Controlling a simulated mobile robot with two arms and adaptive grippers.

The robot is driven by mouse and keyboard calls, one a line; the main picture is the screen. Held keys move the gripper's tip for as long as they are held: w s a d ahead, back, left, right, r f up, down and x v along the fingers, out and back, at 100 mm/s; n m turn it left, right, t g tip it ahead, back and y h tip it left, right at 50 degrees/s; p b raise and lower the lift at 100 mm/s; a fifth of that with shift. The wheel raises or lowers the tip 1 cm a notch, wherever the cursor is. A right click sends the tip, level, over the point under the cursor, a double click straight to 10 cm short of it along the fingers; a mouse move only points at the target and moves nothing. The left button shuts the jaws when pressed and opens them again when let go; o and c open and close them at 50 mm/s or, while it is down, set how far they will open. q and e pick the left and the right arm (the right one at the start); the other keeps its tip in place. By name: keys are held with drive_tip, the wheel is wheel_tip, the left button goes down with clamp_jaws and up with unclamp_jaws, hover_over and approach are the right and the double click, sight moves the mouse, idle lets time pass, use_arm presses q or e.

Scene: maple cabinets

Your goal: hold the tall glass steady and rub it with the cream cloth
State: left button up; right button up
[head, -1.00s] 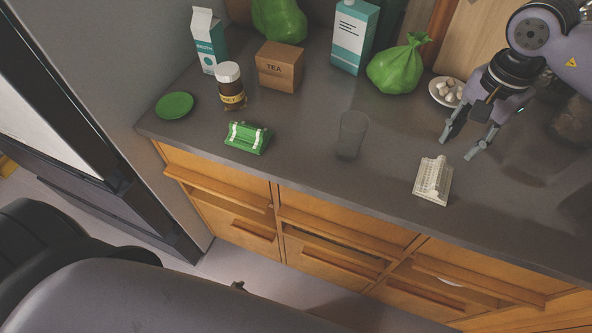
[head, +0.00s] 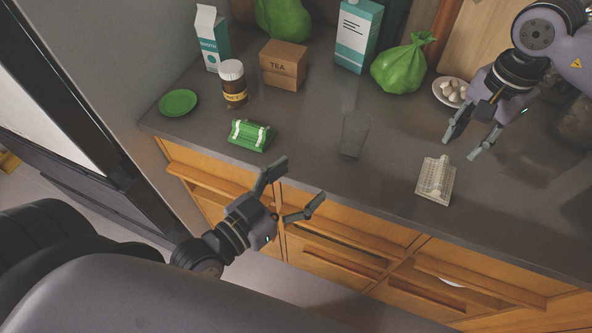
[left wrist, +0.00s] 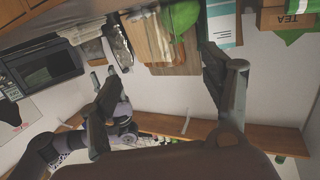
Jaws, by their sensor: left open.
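The tall glass (head: 354,134) stands upright on the dark counter, near its front edge. The cream cloth (head: 435,180) lies folded on the counter to the right of the glass. My left gripper (head: 297,184) is open and empty, in front of the counter edge and to the lower left of the glass, apart from it. Its fingers also show in the left wrist view (left wrist: 160,85), with nothing between them. My right gripper (head: 463,142) is open and empty, above the counter, up and to the right of the cloth.
A honey jar (head: 233,88), tea box (head: 283,67), carton (head: 212,42), green plate (head: 178,103), teal box (head: 356,35), green bag (head: 400,67) and a white plate (head: 438,93) stand around. Drawers (head: 325,262) line the front.

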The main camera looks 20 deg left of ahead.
sight(348, 130)
use_arm(q)
drive_tip(key=shift+t, duration=0.5)
drive_tip(key=r+x, duration=0.1)
drive_tip(key=x, duration=0.4)
drive_tip(key=r+x, duration=0.1)
drive_tip(key=x, duration=0.5)
drive_tip(key=r+x, duration=0.1)
drive_tip(key=x, duration=0.5)
drive_tip(key=shift+w+d+r, duration=0.15)
drive_tip(key=shift+r, duration=0.25)
drive_tip(key=c, duration=1.4)
